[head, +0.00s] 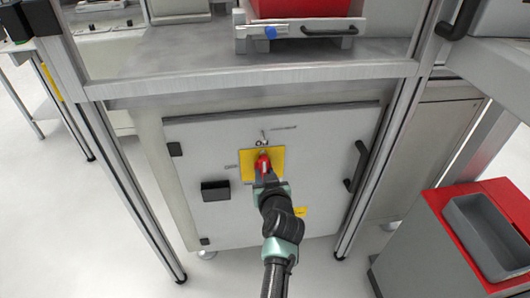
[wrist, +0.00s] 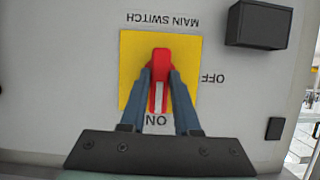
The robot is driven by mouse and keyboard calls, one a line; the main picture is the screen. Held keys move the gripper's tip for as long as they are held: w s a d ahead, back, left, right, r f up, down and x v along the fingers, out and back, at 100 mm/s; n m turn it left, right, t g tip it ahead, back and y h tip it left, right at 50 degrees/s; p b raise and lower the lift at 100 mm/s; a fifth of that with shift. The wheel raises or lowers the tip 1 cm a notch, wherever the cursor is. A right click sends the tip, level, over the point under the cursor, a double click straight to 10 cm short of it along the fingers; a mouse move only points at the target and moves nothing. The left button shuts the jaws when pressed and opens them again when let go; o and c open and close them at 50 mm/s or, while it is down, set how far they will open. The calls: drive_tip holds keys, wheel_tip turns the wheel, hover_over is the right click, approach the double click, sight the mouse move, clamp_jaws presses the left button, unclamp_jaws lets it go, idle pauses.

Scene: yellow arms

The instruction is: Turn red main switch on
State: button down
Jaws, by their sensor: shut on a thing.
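The red main switch handle (head: 263,162) sits on a yellow plate (head: 277,153) on the grey cabinet door. In the wrist view the red handle (wrist: 160,75) stands upright in the picture, its white stripe pointing at the word ON below the yellow plate (wrist: 131,55). The word OFF is at the right side of the plate there, and the picture is upside down. My gripper (head: 264,176) reaches the handle from below in the head view. In the wrist view the two dark fingers of my gripper (wrist: 160,88) are shut on both sides of the handle.
A black box (head: 215,190) is on the door left of the plate, and a black door handle (head: 357,167) is at its right. Metal frame posts flank the cabinet under a workbench (head: 250,72). A red-topped unit with a grey bin (head: 490,238) stands at the right.

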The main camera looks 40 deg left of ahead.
drive_tip(key=c, duration=0.6)
unclamp_jaws()
drive_tip(key=shift+c, duration=0.2)
drive_tip(key=p+v, duration=0.4)
drive_tip(key=v, duration=0.9)
drive_tip(key=shift+r, duration=0.1)
